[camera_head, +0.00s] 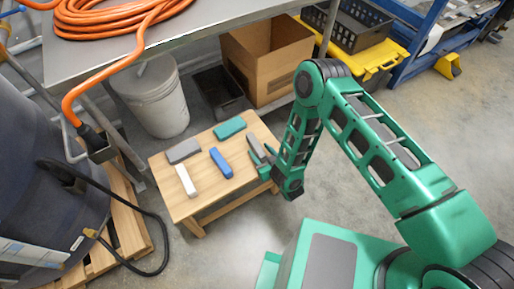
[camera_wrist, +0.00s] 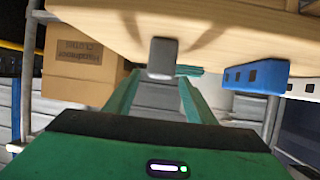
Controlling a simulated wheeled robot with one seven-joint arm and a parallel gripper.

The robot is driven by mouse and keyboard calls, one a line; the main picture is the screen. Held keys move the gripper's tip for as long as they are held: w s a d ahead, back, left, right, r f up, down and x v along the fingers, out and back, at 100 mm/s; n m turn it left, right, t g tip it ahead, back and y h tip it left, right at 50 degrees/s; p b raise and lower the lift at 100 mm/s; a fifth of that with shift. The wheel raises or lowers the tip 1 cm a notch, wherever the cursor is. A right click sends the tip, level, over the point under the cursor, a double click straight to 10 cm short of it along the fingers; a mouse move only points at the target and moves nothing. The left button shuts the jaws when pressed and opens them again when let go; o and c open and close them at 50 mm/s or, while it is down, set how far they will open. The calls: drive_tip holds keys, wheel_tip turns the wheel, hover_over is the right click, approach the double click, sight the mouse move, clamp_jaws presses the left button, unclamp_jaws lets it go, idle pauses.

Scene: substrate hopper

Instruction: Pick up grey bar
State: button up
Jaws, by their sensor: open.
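A grey bar (camera_head: 256,147) lies near the right edge of a small wooden table (camera_head: 206,205), just beside my gripper (camera_head: 265,157). My gripper is open at that edge. In the wrist view the end of a grey bar (camera_wrist: 163,57) shows ahead, between and beyond the two green fingers of my gripper (camera_wrist: 160,82). I cannot tell whether the fingers touch it. A second, darker grey bar (camera_head: 183,150) lies at the table's back left.
A teal bar (camera_head: 229,128), a blue bar (camera_head: 221,162) and a white bar (camera_head: 186,180) share the tabletop. A metal workbench (camera_head: 180,36) stands behind, with a white bucket (camera_head: 155,98) and a cardboard box (camera_head: 268,62). Floor is clear in front of the table.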

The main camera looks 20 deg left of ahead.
sight(258, 147)
drive_tip(key=shift+x, duration=2.55)
drive_tip(key=shift+w+r, duration=0.1)
drive_tip(key=shift+w, duration=0.05)
drive_tip(key=c, duration=1.2)
